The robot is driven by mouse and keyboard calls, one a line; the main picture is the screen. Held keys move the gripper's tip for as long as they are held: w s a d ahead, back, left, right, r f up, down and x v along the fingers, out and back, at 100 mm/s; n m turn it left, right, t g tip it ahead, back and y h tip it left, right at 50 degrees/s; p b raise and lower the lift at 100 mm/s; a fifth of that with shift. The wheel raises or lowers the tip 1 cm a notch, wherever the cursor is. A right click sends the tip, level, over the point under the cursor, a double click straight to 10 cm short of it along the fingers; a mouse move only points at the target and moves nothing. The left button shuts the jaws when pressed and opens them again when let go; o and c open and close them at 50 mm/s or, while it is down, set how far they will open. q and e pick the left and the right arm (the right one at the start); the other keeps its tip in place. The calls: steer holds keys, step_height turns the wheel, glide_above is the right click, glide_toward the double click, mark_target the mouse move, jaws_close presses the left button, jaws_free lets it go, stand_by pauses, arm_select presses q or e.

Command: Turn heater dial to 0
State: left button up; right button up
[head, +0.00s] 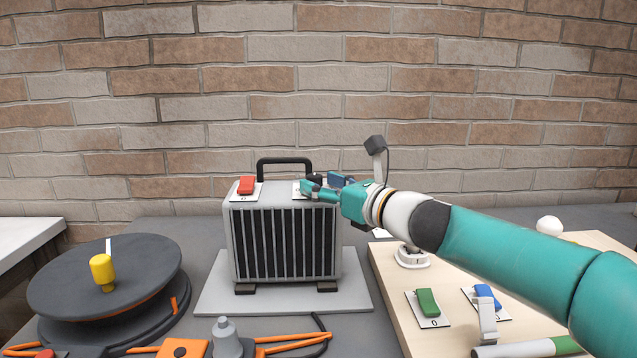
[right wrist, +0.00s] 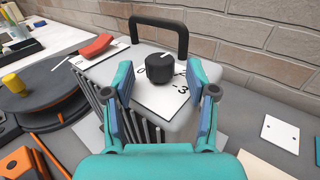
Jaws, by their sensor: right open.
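The heater (head: 285,240) is a grey ribbed box with a black carry handle (head: 283,162) on top. Its dial (right wrist: 160,71) is a black round knob on a white plate (right wrist: 165,97) with numbers; a 3 shows at the near right and what looks like a 0 at the left. A pale pointer mark lies on the knob's far side. My right gripper (head: 312,187) is open over the heater top. In the right wrist view its teal fingers stand on either side of the dial; contact cannot be told. The gripper hides the dial in the head view.
A red rocker switch (head: 246,185) sits on the heater's left top. A cable reel (head: 75,285) with a yellow knob stands left. A wooden board (head: 395,290) with green (head: 428,302) and blue (head: 487,296) switches lies right under my arm. A brick wall stands behind.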

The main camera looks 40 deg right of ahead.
steer(key=shift+w+a, duration=0.1)
steer(key=shift+w, duration=0.65)
steer(key=shift+c, duration=0.3)
